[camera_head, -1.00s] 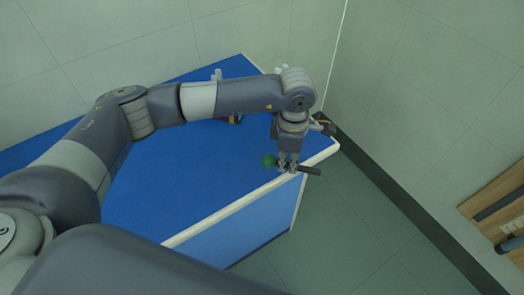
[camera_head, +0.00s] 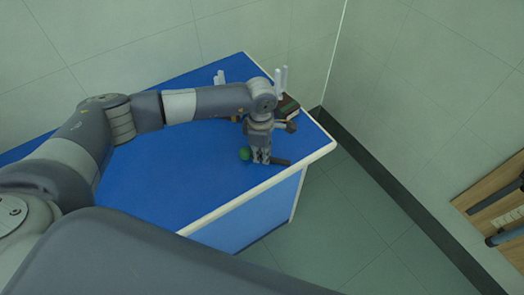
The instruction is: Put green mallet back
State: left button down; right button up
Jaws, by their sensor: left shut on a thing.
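The green mallet (camera_head: 244,153) shows a round green head at the left of my left gripper and a dark handle sticking out to the right. My left gripper (camera_head: 261,160) is shut on it, over the blue bench top (camera_head: 190,190) near its front right part. The fingers hide the middle of the mallet. I cannot tell whether the mallet touches the bench. My right gripper is not in view.
Behind my left wrist, a dark brown block with some green (camera_head: 289,107) and white upright prongs (camera_head: 280,80) stand at the bench's back right. Another white pronged piece (camera_head: 219,78) stands at the back. A wooden wall rack (camera_head: 490,205) with dark bars is at the far right.

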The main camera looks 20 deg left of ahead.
aim_at(261, 156)
pick_arm(q)
jog(key=shift+f, duration=0.2)
jog(key=c, duration=1.6)
grip_release()
jog(key=shift+r, duration=0.1)
jog(key=shift+c, duration=0.2)
jog(key=shift+r, duration=0.2)
jog(key=shift+w+r, duration=0.1)
jog(key=shift+r, duration=0.2)
notch_tip(261, 156, up, 11)
jog(key=b, duration=0.3)
jog(key=shift+r, duration=0.15)
